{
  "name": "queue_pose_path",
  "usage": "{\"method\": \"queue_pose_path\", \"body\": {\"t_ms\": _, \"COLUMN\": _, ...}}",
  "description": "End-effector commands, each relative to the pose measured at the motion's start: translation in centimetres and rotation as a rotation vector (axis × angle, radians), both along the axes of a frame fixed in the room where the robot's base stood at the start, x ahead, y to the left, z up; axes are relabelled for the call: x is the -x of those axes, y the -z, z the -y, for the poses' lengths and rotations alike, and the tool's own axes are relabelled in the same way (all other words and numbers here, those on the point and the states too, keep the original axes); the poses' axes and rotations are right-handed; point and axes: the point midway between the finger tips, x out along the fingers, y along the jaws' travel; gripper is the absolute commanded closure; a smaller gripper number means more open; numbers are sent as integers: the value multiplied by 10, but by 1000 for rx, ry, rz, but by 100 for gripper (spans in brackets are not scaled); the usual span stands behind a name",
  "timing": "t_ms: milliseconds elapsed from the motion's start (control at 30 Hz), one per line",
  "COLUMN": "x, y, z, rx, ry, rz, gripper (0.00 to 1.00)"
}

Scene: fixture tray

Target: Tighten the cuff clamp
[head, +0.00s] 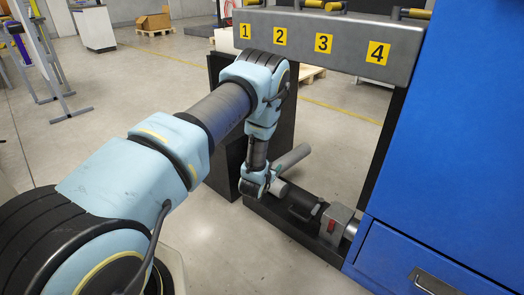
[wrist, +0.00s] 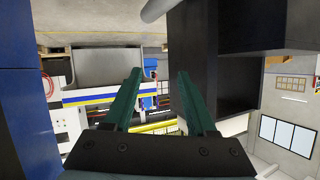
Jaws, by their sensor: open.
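My gripper (wrist: 159,75) shows in the wrist view as two green fingers spread apart with nothing between them. In the head view my arm bends down behind the low dark beam's left end, and its fingers are hidden there. A grey pipe (head: 293,157) sticks out beside my wrist. On the beam, a dark cylindrical part (head: 303,202) lies in line with a grey block with a red mark (head: 336,224). I cannot tell which of these is the cuff clamp. In the wrist view no clamp is clearly visible between the fingers.
A grey bar (head: 340,42) with yellow labels 1 to 4 spans above, with yellow-ended handles on top. A dark post (head: 226,135) stands at the left. A blue cabinet (head: 470,120) fills the right side. The floor left of my arm is largely open.

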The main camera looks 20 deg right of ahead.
Motion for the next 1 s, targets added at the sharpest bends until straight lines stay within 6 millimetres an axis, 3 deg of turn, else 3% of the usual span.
{"method": "queue_pose_path", "body": {"t_ms": 100, "x": -10, "y": -22, "z": -10, "rx": -14, "ry": -32, "rz": -28, "gripper": 43}}
{"method": "queue_pose_path", "body": {"t_ms": 300, "x": -19, "y": -43, "z": -25, "rx": -36, "ry": -70, "rz": -68, "gripper": 43}}
{"method": "queue_pose_path", "body": {"t_ms": 800, "x": -23, "y": -52, "z": -32, "rx": -48, "ry": -89, "rz": -90, "gripper": 43}}
{"method": "queue_pose_path", "body": {"t_ms": 1000, "x": -22, "y": -38, "z": -38, "rx": -58, "ry": -121, "rz": -139, "gripper": 66}}
